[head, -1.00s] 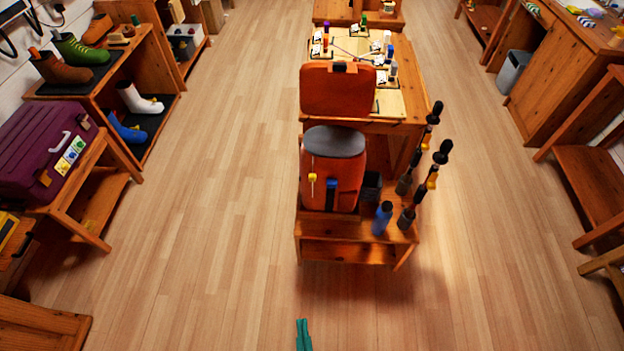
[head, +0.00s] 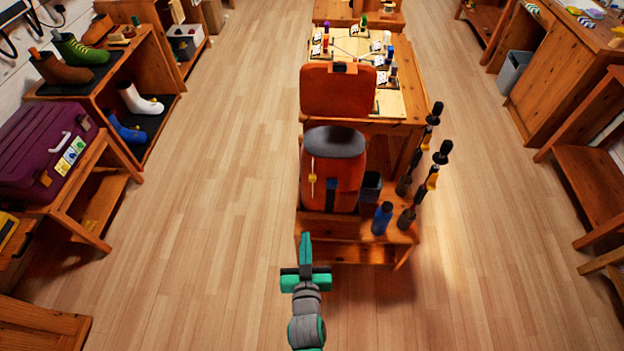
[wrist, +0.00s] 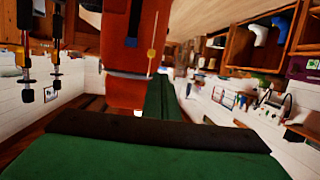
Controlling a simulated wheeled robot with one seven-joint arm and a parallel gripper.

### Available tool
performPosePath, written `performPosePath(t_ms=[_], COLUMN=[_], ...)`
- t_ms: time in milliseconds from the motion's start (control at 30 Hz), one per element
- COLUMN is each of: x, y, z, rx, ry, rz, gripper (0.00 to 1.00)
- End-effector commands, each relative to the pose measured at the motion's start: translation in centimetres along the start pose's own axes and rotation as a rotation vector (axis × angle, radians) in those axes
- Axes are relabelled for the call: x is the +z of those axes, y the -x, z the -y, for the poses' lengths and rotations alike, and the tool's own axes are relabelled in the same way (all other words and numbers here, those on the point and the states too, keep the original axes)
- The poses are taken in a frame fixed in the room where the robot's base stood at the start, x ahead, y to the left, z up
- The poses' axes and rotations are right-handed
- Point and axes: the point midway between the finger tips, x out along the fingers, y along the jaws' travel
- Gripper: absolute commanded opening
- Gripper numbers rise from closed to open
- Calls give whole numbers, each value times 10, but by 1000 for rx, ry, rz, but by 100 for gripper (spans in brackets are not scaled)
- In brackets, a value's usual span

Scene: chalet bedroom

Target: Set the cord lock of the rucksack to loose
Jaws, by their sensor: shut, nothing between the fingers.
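The orange rucksack (head: 333,183) stands upright on a low wooden bench (head: 350,249), with a grey top and its orange lid raised behind it. A small yellow cord lock (head: 312,178) sits on a pale cord on the left of its front. In the wrist view the rucksack (wrist: 128,60) appears upside down, with the yellow cord lock (wrist: 152,52) just above the finger tips. My green gripper (head: 305,238) is shut and empty. It is in front of the rucksack's lower left, apart from the cord lock. The cord lock's exact setting is too small to tell.
A blue bottle (head: 382,218), a dark cup (head: 371,186) and trekking poles (head: 430,180) stand to the rucksack's right on the bench. A table with cards and small bottles (head: 400,105) is behind. The floor (head: 200,230) to the left is clear.

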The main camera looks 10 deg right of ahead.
Motion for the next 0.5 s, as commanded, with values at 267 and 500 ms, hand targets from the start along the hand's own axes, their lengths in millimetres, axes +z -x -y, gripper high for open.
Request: performPosePath(t_ms=[267,500], x=[-38,-66], y=[-73,-112], z=[-9,-15], rx=[50,83], ry=[-19,-36], rz=[-6,-6], gripper=[0,0])
